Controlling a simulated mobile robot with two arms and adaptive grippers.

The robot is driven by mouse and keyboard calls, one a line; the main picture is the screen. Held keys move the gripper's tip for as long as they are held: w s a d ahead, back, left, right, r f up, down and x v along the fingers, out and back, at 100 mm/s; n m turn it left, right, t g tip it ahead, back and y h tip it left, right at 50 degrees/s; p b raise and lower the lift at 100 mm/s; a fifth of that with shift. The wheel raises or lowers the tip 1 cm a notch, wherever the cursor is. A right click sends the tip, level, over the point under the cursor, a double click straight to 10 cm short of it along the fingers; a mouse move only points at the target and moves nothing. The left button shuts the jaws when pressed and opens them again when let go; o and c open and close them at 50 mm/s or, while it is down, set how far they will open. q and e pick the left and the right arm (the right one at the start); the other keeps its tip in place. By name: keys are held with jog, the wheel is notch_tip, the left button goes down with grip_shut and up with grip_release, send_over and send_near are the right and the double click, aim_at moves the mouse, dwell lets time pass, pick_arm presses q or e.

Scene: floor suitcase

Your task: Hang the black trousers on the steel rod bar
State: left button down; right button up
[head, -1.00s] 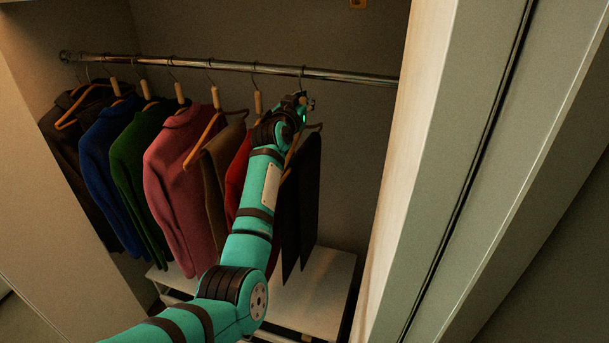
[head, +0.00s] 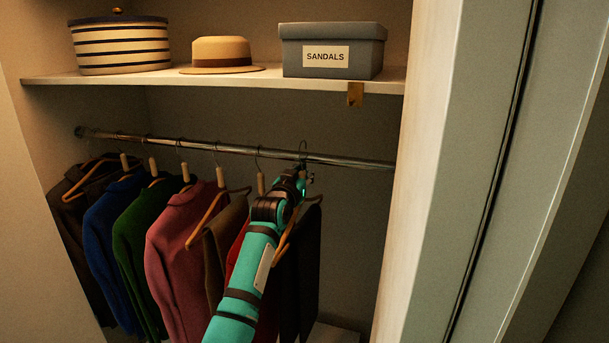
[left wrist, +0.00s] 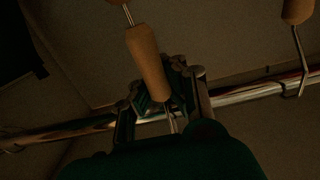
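The black trousers (head: 306,262) hang folded over a wooden hanger near the right end of the steel rod bar (head: 345,161). The hanger's hook (head: 303,148) shows at the rod. My left gripper (head: 301,179) is just below the rod, covering the hanger's neck in the head view. In the left wrist view, the wooden neck (left wrist: 147,58) lies between the fingers of my left gripper (left wrist: 162,88), which look closed around it. The rod (left wrist: 60,130) runs close behind the fingers there. My right gripper is in neither view.
Several garments on hangers, among them a pink one (head: 178,250), crowd the rod to the left. A shelf (head: 150,82) above holds a striped round box (head: 121,48), a straw hat (head: 221,52) and a sandals box (head: 355,50). A pale panel edge (head: 410,180) bounds the right side.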

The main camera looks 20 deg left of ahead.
pick_arm(q)
jog(key=shift+s+a+r+p, duration=0.1)
jog(key=shift+s+p, duration=0.3)
jog(key=shift+s, duration=0.75)
jog(key=shift+s+a+r+p, duration=0.1)
jog(key=shift+s+p, duration=0.3)
jog(key=shift+s, duration=0.7)
jog(key=shift+s+p, duration=2.05)
jog(key=shift+s, duration=1.8)
jog(key=s+p, duration=0.1)
jog(key=s, duration=1)
jog(key=shift+s+a, duration=0.2)
jog(key=shift+a, duration=0.1)
jog(key=shift+f, duration=0.2)
